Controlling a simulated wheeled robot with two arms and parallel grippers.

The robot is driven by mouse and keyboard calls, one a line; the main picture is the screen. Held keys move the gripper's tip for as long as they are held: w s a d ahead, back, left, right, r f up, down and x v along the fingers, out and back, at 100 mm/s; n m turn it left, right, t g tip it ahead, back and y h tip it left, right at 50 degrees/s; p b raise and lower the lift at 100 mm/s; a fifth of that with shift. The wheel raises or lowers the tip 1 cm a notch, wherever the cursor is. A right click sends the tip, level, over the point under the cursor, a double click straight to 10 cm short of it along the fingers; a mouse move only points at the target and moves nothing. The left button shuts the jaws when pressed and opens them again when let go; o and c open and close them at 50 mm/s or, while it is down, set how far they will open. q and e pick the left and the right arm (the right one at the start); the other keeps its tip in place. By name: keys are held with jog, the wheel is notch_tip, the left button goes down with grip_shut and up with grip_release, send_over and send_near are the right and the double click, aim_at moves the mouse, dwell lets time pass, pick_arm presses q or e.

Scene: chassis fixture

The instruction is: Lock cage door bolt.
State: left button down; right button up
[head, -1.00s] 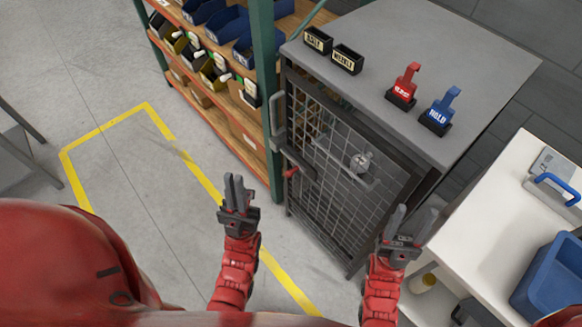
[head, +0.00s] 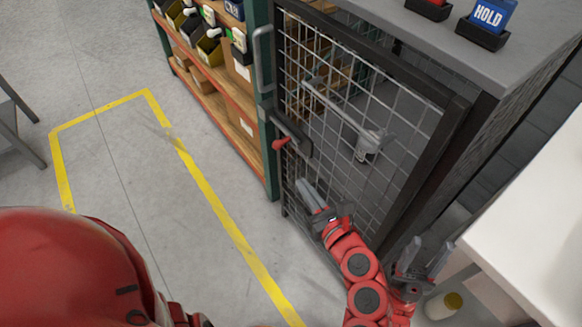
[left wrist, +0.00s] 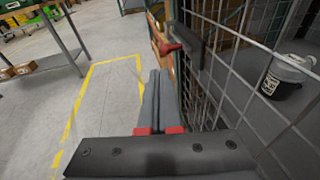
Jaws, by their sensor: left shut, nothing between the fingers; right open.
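The cage door (head: 345,110) is a dark-framed wire mesh panel standing in its frame. Its bolt (head: 288,137) is a dark block with a red knob (head: 280,144) on the door's left edge; both also show in the left wrist view, with the red knob (left wrist: 172,48) just beyond the fingertips. My left gripper (head: 309,194) is shut and empty, below and slightly right of the bolt, apart from the knob. Its fingers show in the left wrist view (left wrist: 157,85). My right gripper (head: 428,258) is open and empty, low at the right beside the cage.
A grey door handle (head: 262,60) stands above the bolt. A shelf rack (head: 220,85) with bins adjoins the cage at left. A canister (head: 368,146) shows behind the mesh. A white table (head: 530,220) is at right.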

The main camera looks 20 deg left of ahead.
aim_at(279, 149)
pick_arm(q)
jog(key=shift+d+f, duration=0.3)
jog(key=shift+d, duration=0.15)
jog(key=x, duration=1.4)
jog(key=shift+w+f, duration=0.1)
jog(key=shift+f, duration=0.05)
